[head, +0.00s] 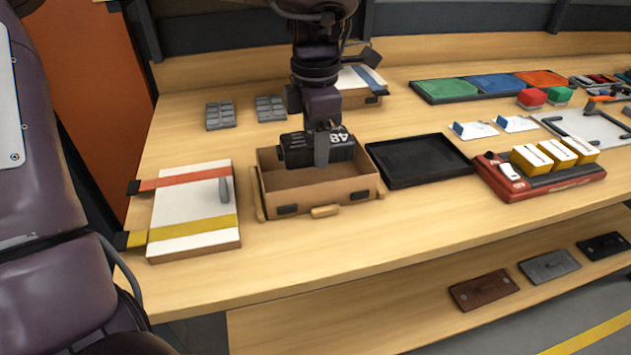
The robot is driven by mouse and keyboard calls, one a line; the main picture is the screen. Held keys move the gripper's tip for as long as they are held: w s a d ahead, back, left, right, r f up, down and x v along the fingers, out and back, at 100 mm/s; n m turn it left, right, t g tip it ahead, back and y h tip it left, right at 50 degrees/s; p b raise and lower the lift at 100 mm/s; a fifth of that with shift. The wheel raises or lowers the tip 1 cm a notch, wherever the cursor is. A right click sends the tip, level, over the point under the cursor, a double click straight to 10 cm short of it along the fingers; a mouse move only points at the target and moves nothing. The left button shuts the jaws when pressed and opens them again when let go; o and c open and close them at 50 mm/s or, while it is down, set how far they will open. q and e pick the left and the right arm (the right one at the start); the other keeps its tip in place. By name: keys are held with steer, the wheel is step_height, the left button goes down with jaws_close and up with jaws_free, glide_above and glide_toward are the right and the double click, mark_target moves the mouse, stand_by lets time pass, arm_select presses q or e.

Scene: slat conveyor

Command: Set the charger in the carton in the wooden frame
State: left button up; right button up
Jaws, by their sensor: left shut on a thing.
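A black charger (294,151) with white digits on its side is held at the carton's opening, over its back part. My left gripper (321,158) is shut on it from above, with one finger down its near side. The open brown carton (338,190) stands in a low wooden frame (325,211) on the bench. The carton's near inside looks empty; the charger and gripper hide part of its back. I cannot tell whether the charger's lower edge touches anything. My right gripper is not in view.
A white-topped box (190,207) with red and yellow straps lies left of the carton. A black tray (418,160) lies close on its right, then a red base (540,185) with yellow blocks. Grey blocks (271,108) and another box (358,98) are behind.

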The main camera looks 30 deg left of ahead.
arm_select(q)
steer(key=shift+f, duration=0.95)
step_height(320, 180, down, 4)
steer(key=shift+r+b, duration=0.1)
steer(key=shift+b, duration=0.25)
steer(key=shift+f, duration=0.3)
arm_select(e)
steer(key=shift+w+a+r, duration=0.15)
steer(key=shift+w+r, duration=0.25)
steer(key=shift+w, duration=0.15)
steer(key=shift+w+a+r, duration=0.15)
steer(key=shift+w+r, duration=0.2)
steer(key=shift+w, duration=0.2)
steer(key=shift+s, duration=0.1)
arm_select(q)
steer(key=shift+f, duration=0.1)
steer(key=o, duration=1.2)
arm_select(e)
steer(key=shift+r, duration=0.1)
